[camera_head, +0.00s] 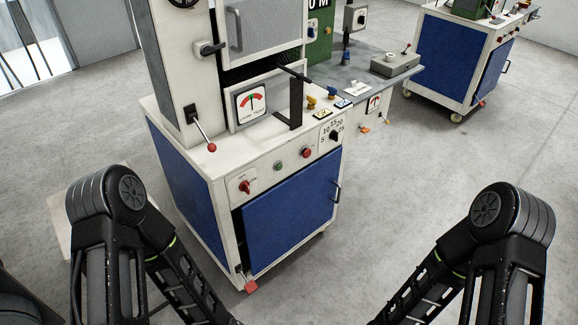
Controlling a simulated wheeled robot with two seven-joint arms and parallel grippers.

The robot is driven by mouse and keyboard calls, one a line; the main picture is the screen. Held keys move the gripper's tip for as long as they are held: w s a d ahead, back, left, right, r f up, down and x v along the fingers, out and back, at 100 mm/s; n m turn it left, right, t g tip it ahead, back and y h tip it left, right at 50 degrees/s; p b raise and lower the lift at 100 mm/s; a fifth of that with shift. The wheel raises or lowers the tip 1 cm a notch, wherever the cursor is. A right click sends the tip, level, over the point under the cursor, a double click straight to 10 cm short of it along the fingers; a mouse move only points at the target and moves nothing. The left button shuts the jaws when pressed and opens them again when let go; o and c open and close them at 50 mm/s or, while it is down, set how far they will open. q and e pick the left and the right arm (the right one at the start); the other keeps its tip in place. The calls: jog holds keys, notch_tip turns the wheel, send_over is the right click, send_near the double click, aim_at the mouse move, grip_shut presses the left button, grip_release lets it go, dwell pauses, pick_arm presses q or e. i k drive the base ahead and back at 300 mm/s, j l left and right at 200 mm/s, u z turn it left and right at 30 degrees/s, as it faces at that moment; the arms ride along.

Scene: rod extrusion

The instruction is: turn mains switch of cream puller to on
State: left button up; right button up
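The cream puller (255,160) stands at the centre, a cream cabinet with blue panels. On the left of its front control strip is a red rotary switch (245,187) with small lettering around it, which looks like the mains switch; its exact setting is too small to read. A green button (278,167), a red button (307,153) and a black numbered dial (334,136) sit to its right. My two arms come in at the lower left and lower right, their forearms running down toward the bottom edge. Both grippers are below the picture, so their state is hidden.
A red-knobbed lever (211,147) sticks out on the machine's left. A dial gauge (251,103) is above the strip. The blue door (290,215) stands slightly ajar. A grey side table (400,83) and another blue cabinet (440,60) are behind right. Floor in front is clear.

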aim_at(244, 185)
jog(key=i+l, duration=0.1)
jog(key=l, duration=0.4)
jog(key=i+l+u, duration=0.15)
jog(key=l, duration=0.9)
jog(key=i+l+u, duration=0.1)
jog(key=l, duration=0.4)
